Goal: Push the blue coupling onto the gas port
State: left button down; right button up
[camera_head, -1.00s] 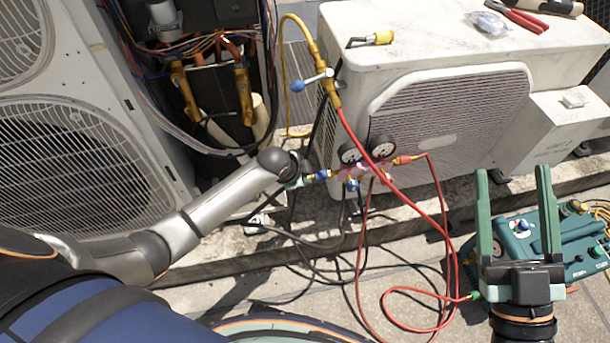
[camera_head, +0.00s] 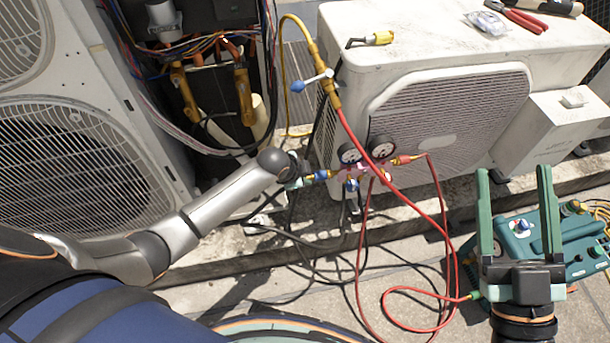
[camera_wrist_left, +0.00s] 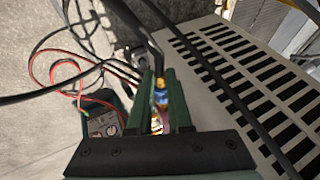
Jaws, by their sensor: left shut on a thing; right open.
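My left gripper (camera_head: 296,183) is low beside the white condenser, at the left end of a pink gauge manifold (camera_head: 367,171). It is shut on a small fitting, apparently the blue coupling (camera_head: 322,175); the wrist and fingers partly hide the grip. In the left wrist view a blue piece (camera_wrist_left: 161,97) with brass beside it shows between the green fingers (camera_wrist_left: 163,88). I cannot make out the gas port for certain, nor whether the coupling touches it. My right gripper (camera_head: 519,220) is open and empty at the lower right.
The white condenser (camera_head: 450,45) stands behind the manifold, with a louvred unit (camera_head: 75,150) to the left. Red hoses (camera_head: 440,215) and black hoses loop across the paving. A green machine (camera_head: 575,250) sits beside my right gripper. Red-handled pliers (camera_head: 525,20) lie on the condenser top.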

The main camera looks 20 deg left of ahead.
pick_arm(q)
jog(key=shift+s+a, duration=0.15)
jog(key=shift+a, duration=0.1)
jog(key=shift+s+a+p, duration=0.6)
jog(key=shift+a+p, duration=0.15)
jog(key=shift+a, duration=0.15)
jog(key=shift+s+a+p, duration=0.6)
jog(key=shift+a+p, duration=0.1)
jog(key=shift+a, duration=0.15)
jog(key=c, duration=1.4)
grip_release()
grip_shut()
